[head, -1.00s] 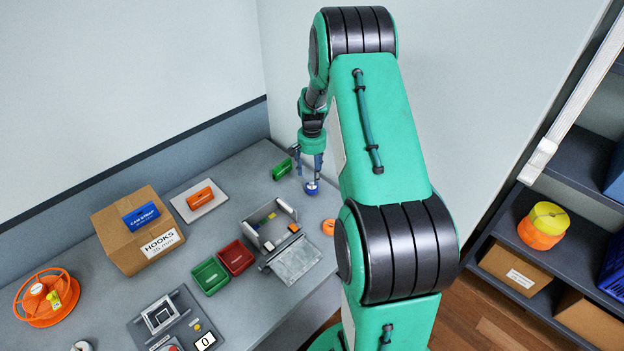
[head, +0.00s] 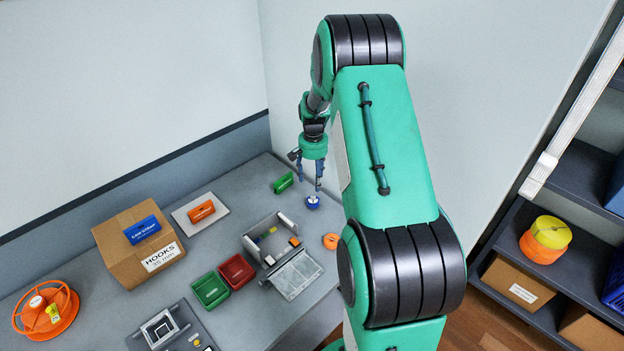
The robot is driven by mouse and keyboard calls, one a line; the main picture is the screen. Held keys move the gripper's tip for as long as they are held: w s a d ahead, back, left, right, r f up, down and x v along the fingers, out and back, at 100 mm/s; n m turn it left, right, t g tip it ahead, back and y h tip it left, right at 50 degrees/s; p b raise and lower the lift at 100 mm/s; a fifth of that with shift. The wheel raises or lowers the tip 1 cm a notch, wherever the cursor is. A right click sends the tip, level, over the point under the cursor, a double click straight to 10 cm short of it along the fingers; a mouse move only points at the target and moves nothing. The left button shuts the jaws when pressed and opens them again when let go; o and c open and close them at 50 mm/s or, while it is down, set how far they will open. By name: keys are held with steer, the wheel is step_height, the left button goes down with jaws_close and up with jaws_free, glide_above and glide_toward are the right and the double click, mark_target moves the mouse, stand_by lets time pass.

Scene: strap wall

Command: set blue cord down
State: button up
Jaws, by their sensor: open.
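The blue cord (head: 312,203) is a small blue coil with a pale middle. In the head view it sits on the grey table (head: 250,190), near the back right. My gripper (head: 309,187) points down just above the cord and is open. A small gap seems to show between its fingertips and the cord. The fingers are small in this view, so fine contact is hard to judge.
An open grey box (head: 272,240) and an orange coil (head: 330,241) are in front. Red (head: 237,271) and green (head: 210,289) trays and a cardboard box (head: 135,250) stand further left.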

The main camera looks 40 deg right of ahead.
steer(key=shift+r, duration=0.1)
steer(key=s+a+r+n+t, duration=0.1)
steer(key=s+a+r+n, duration=0.2)
steer(key=a+r, duration=0.95)
steer(key=s+a+r+n+t, duration=0.2)
steer(key=s+a+r, duration=0.1)
steer(key=a+r, duration=0.95)
steer(key=s+a+r+n+t, duration=0.1)
steer(key=s+a+r+n, duration=0.2)
steer(key=s+a, duration=0.5)
steer(key=s+a+r+n+t, duration=0.1)
steer(key=s+a+r, duration=0.3)
steer(key=s+a, duration=0.4)
steer(key=s+n, duration=0.1)
steer(key=s, duration=0.5)
steer(key=shift+a+n+t, duration=0.25)
steer(key=shift+n+t, duration=0.05)
steer(key=shift+n, duration=0.1)
steer(key=shift+s, duration=0.1)
steer(key=shift+f+b, duration=1.05)
steer(key=shift+b, duration=0.05)
